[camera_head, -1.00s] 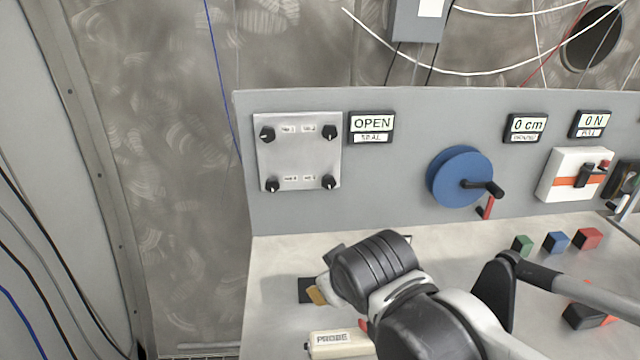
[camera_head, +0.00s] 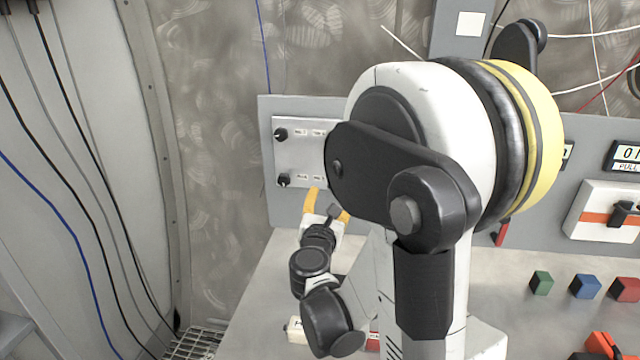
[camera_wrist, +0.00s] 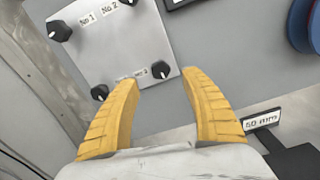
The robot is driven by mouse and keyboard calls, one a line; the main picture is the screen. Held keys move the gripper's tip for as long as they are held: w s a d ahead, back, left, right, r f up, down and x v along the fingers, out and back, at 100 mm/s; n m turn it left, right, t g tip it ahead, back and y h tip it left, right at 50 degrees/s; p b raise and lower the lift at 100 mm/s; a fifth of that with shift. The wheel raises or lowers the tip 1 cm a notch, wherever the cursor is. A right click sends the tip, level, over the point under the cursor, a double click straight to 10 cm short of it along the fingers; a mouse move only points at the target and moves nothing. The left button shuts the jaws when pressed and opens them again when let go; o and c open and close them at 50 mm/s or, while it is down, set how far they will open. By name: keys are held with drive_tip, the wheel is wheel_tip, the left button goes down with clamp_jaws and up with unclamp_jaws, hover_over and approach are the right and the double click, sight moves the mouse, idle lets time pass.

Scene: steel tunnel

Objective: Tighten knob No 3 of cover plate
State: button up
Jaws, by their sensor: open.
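The metal cover plate (camera_head: 304,150) is on the upright grey panel. In the head view its two left knobs show, and my arm hides its right side. In the wrist view the plate (camera_wrist: 105,45) is tilted, with a black knob (camera_wrist: 58,31) by "No 1" and another (camera_wrist: 128,3) by "No 2". The lower left knob (camera_wrist: 100,92) is beside my left finger. The lower right knob (camera_wrist: 160,69) appears between my fingertips; contact is not visible. The lower labels are too blurred to read. My gripper (camera_wrist: 160,79) is open with yellow fingers; it also shows below the plate (camera_head: 328,203).
My arm blocks the middle of the panel in the head view. Green (camera_head: 541,283), blue (camera_head: 585,286) and red (camera_head: 625,289) blocks lie on the bench at right. A white box with an orange band (camera_head: 605,212) is on the panel. A blue wheel (camera_wrist: 305,25) shows at the wrist view's edge.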

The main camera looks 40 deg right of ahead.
sight(334, 184)
drive_tip(key=b+x, duration=0.1)
drive_tip(key=x, duration=0.7)
drive_tip(key=shift+w, duration=0.1)
clamp_jaws()
